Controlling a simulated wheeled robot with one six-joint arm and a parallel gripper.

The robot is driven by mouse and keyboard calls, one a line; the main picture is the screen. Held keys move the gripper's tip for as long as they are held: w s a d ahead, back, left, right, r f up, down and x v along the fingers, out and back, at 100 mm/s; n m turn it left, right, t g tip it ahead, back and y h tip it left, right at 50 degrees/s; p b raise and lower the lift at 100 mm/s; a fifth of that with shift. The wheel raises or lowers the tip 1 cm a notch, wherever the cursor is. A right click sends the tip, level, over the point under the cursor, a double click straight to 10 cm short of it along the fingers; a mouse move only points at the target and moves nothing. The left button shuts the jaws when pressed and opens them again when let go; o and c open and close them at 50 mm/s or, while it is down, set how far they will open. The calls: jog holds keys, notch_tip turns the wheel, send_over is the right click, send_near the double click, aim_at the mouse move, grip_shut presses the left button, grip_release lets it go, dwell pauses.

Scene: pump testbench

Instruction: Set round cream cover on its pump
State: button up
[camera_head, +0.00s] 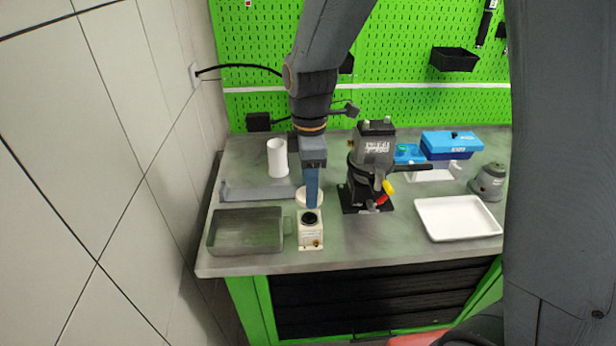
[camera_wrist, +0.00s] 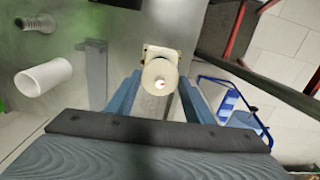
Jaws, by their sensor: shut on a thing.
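The round cream cover (camera_head: 300,196) is a flat disc, partly hidden by a blue finger in the head view. My gripper (camera_head: 311,204) points down and is shut on the cover. In the wrist view the cover (camera_wrist: 160,73) sits between the two blue fingers (camera_wrist: 158,90), with a small knob or hole at its middle. The small cream pump (camera_head: 311,240) stands on the bench with a round black top, just in front of and below the cover in the head view. In the wrist view the pump's edge (camera_wrist: 149,51) shows behind the cover. The gap between them is hard to judge.
A grey tray (camera_head: 217,236) lies left of the pump, with a grey channel piece (camera_head: 250,192) and a white cylinder (camera_head: 277,158) behind. A black and grey machine (camera_head: 372,152) stands close on the right. A white tray (camera_head: 457,217) and blue box (camera_head: 452,143) are further right.

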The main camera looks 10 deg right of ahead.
jog(key=b, duration=0.4)
send_over(309, 219)
jog(key=shift+s+f, duration=0.1)
jog(key=shift+f, duration=2.65)
jog(key=shift+f, duration=0.65)
jog(key=o, duration=1.2)
